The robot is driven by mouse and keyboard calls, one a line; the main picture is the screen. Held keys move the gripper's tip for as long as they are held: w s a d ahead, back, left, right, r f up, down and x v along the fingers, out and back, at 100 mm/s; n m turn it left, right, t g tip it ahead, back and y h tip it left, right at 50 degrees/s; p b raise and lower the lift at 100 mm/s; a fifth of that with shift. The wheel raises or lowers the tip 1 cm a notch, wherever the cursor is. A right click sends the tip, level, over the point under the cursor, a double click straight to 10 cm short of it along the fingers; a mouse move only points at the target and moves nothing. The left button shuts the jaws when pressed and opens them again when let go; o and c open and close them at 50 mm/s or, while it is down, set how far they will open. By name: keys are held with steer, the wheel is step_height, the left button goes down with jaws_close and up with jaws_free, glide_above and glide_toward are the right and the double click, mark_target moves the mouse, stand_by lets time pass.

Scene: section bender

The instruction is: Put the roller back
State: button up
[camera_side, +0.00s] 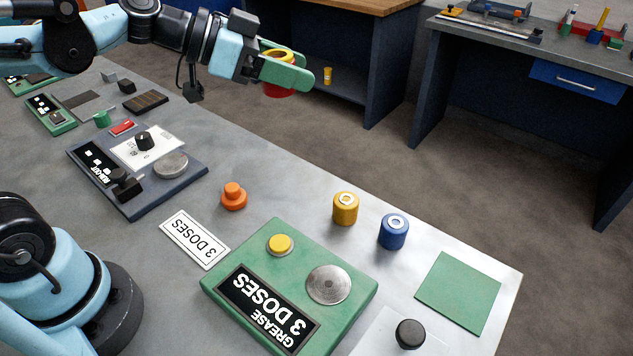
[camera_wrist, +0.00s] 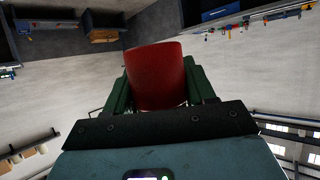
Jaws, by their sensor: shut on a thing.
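My gripper (camera_side: 288,72) is shut on a red roller (camera_side: 277,91) with a yellow ring at its top. It holds the roller in the air, above and beyond the bench's far edge in the side view. In the wrist view the red roller (camera_wrist: 157,75) sits between the green fingers. A yellow roller (camera_side: 345,210) and a blue roller (camera_side: 393,233) stand upright on the bench, apart from each other. A flat green square (camera_side: 458,292) lies bare to the right of the blue one.
A green grease unit (camera_side: 220,290), labelled "GREASE 3 DOSES", has a yellow button (camera_side: 280,243) and grey disc (camera_side: 328,284). A "3 DOSES" card (camera_side: 194,239) and orange knob (camera_side: 233,198) are nearby. A dark control panel (camera_side: 140,204) stands left. A black knob (camera_side: 410,333) is front right.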

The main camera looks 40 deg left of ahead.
steer(key=a+r+n+t+y, duration=0.2)
steer(key=a+r+n+y, duration=0.2)
steer(key=a, duration=0.5)
steer(key=s+d+f+m+g+h, duration=0.3)
steer(key=d+f+m+g+h, duration=0.75)
steer(key=d+f, duration=0.65)
steer(key=w+a+f, duration=0.2)
steer(key=w+a+f+m+y, duration=0.1)
steer(key=w+a+f, duration=0.1)
steer(key=w+a, duration=0.1)
steer(key=w+a+f+t+y, duration=0.1)
steer(key=w+a+f, duration=0.1)
steer(key=w+a, duration=0.1)
steer(key=shift+a+f, duration=0.25)
steer(key=shift+f, duration=2.05)
steer(key=shift+f, duration=0.25)
